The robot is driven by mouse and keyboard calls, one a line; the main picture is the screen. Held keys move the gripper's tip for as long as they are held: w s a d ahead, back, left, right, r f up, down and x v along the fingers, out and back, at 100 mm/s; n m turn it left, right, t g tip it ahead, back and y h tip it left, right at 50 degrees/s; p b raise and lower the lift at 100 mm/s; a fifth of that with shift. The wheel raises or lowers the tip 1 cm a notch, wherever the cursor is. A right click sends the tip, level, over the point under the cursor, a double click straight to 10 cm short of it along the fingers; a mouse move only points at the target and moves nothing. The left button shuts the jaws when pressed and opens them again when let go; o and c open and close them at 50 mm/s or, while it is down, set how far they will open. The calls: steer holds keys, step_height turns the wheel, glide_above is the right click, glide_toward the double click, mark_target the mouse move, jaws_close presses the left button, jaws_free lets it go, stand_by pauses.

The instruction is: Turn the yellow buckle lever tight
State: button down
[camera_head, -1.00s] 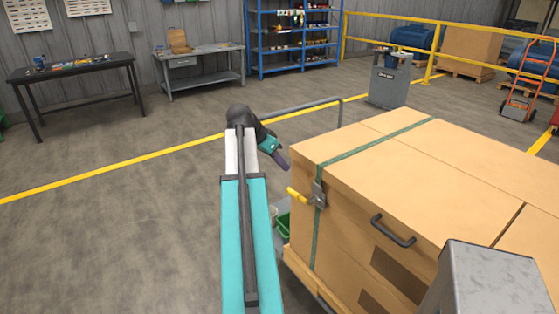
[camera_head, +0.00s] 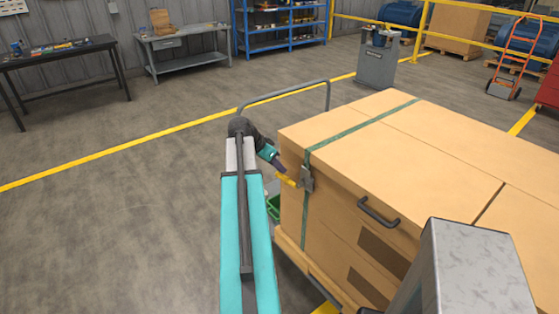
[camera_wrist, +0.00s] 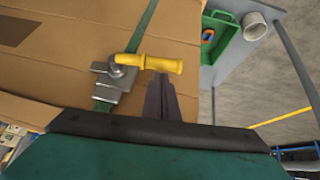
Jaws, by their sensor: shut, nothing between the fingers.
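The yellow buckle lever (camera_head: 286,180) sticks out to the left from a grey metal buckle (camera_head: 307,179) on the front of a large cardboard box (camera_head: 345,185). A green strap (camera_head: 345,133) runs over the box and through the buckle. In the wrist view the lever (camera_wrist: 150,63) lies across the picture, with the buckle (camera_wrist: 113,80) at its left end. My gripper (camera_wrist: 162,82) is shut and empty, its fingertips close to the lever's grip. I cannot tell whether they touch it. In the head view my gripper (camera_head: 278,165) is beside the lever.
A black handle (camera_head: 378,212) is on the box front, right of the buckle. A green bin (camera_head: 273,207) stands low behind my arm, and a grey rail (camera_head: 290,92) rises behind the box. The floor to the left is clear.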

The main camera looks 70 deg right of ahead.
steer(key=shift+a+f, duration=0.1)
steer(key=shift+f, duration=0.2)
steer(key=shift+s+f, duration=0.1)
stand_by(0.3)
